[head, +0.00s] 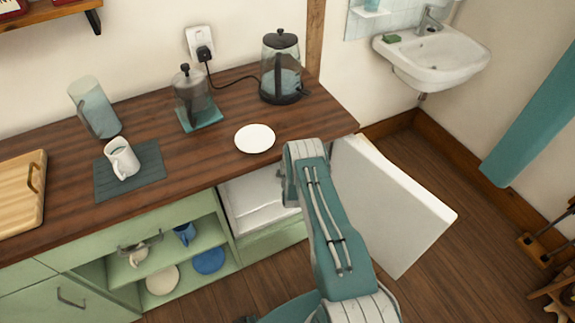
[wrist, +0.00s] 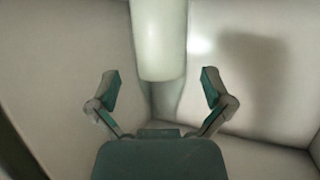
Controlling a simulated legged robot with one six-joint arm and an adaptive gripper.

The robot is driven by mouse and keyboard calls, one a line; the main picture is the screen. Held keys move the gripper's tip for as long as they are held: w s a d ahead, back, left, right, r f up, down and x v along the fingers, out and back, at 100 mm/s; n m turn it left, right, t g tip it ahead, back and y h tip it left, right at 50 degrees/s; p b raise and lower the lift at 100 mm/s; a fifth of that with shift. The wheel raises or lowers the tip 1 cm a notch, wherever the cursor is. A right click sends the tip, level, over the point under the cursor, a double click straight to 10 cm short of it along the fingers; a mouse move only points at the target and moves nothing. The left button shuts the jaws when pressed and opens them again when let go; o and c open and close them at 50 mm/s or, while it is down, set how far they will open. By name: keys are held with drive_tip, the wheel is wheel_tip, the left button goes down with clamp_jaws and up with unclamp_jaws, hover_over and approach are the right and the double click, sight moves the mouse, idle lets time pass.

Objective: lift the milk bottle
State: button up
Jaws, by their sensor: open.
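The milk bottle (wrist: 160,40) shows in the wrist view as a pale, upright cylinder at the top middle, cut off by the frame's top edge. My gripper (wrist: 160,82) is open, its two fingers apart to the left and right. The bottle's lower end shows between and beyond the fingertips; I cannot tell how far off it is, and I see no contact. In the head view my arm reaches to the open white compartment (head: 262,207) under the counter. The bottle and my gripper's fingers are hidden there.
The compartment's white door (head: 395,205) stands open to the right of my arm. The wooden counter (head: 215,160) above holds a white plate (head: 255,138), a kettle (head: 282,75), a coffee press (head: 192,97), a glass jug (head: 95,108) and a white mug (head: 122,160). White walls close around my gripper.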

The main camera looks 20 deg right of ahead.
drive_tip(key=shift+x, duration=2.35)
drive_tip(key=shift+r, duration=0.15)
drive_tip(key=c, duration=1.1)
